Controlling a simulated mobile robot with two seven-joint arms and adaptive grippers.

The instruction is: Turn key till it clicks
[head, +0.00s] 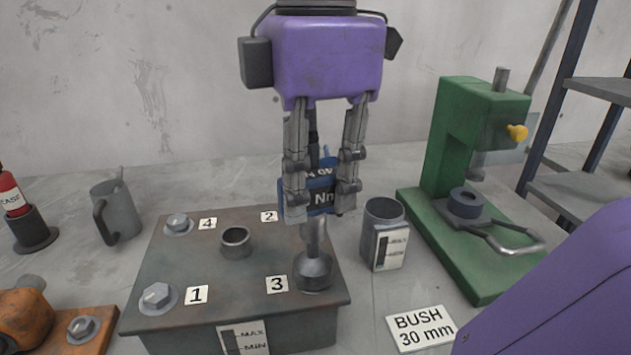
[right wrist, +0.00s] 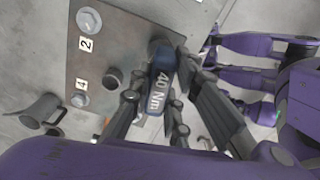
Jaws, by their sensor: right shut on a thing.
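The blue torque key (head: 322,198) stands upright over the metal plate, with white lettering that reads 40 Nm in the right wrist view (right wrist: 161,93). Its grey socket (head: 313,270) sits down at corner 3 of the plate (head: 215,275) and hides whatever is under it. My right gripper (head: 320,205) is shut on the key's blue body, one finger on each side. Bolts show at corner 1 (head: 157,296) and corner 4 (head: 178,223). The bolt by label 2 (right wrist: 88,20) shows in the right wrist view. My left gripper is not in view.
A short open neck (head: 236,243) rises from the plate. A grey mug (head: 118,211) stands left, and a cup with a gauge card (head: 384,235) stands right. A green press (head: 470,170) stands further right, with a BUSH 30 mm card (head: 421,328) in front.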

